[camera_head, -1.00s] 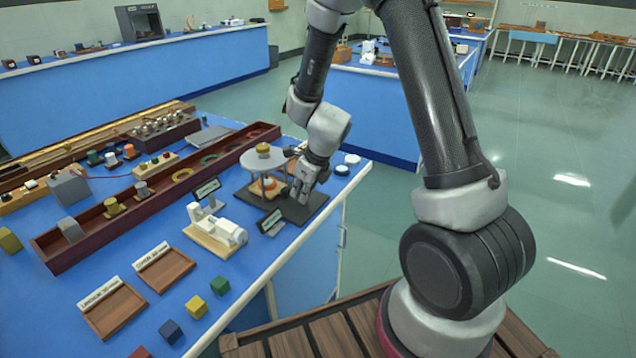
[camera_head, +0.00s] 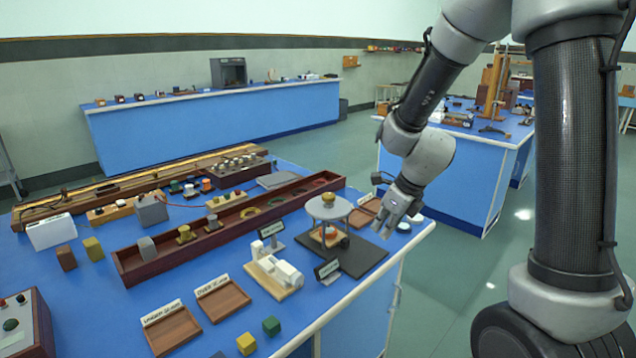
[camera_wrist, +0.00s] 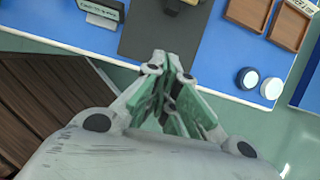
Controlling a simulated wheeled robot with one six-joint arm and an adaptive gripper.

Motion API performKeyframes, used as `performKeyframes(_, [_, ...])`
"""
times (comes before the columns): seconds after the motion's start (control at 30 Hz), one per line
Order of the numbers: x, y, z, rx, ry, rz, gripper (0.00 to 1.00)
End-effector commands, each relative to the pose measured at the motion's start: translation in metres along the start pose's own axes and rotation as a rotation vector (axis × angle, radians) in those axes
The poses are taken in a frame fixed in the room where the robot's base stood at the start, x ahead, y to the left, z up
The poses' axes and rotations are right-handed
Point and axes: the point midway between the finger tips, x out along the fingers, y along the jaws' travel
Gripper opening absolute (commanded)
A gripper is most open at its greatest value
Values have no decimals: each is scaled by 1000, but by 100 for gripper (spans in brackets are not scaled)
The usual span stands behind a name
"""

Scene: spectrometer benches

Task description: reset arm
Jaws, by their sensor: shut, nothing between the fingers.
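My gripper (camera_head: 391,224) is shut and empty. In the head view it hangs over the right end of the near blue bench (camera_head: 340,312), just right of a round grey-topped stand (camera_head: 328,207) on a dark mat (camera_head: 365,258). In the wrist view the closed fingertips (camera_wrist: 168,58) point at the dark mat's edge (camera_wrist: 150,40). A gap between the fingers and the bench appears to show, but its height is hard to tell.
A long dark-red wooden tray (camera_head: 165,262) with small blocks and rings lies along the bench. A white device (camera_head: 276,274), small trays (camera_head: 222,301) and round lids (camera_wrist: 271,88) are close by. Open floor (camera_head: 490,255) lies to the right.

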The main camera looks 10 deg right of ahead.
Motion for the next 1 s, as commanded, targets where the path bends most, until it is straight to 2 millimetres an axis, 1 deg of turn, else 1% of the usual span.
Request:
performKeyframes(0.07, [0, 3, -2, -106, 7, 13, 0])
performKeyframes(0.13, [0, 9, -8, -287, 26, 44, 0])
performKeyframes(0.17, [-1, 13, -13, -385, 39, 66, 0])
performKeyframes(0.23, [-2, 24, -29, -650, 71, 135, 0])
performKeyframes(0.27, [-7, 28, -36, -774, 78, 163, 0])
performKeyframes(0.3, [-16, 33, -44, -942, 81, 199, 0])
performKeyframes(0.37, [-34, 39, -55, -1194, 77, 242, 0])
performKeyframes(0.4, [-49, 42, -63, -1364, 72, 268, 0])
performKeyframes(0.47, [-74, 46, -76, -1618, 62, 299, 0])
performKeyframes(0.5, [-94, 48, -85, -1789, 59, 314, 0])
performKeyframes(0.57, [-123, 50, -100, -2024, 61, 328, 0])
performKeyframes(0.6, [-140, 52, -110, -2156, 69, 332, 0])
performKeyframes(0.7, [-180, 54, -132, -2394, 113, 317, 0])
performKeyframes(0.77, [-200, 56, -144, -2474, 153, 287, 0])
performKeyframes(0.8, [-211, 56, -149, -2495, 184, 255, 0])
performKeyframes(0.9, [-233, 57, -157, -2504, 249, 157, 0])
performKeyframes(1.0, [-247, 59, -158, -2501, 281, 70, 0])
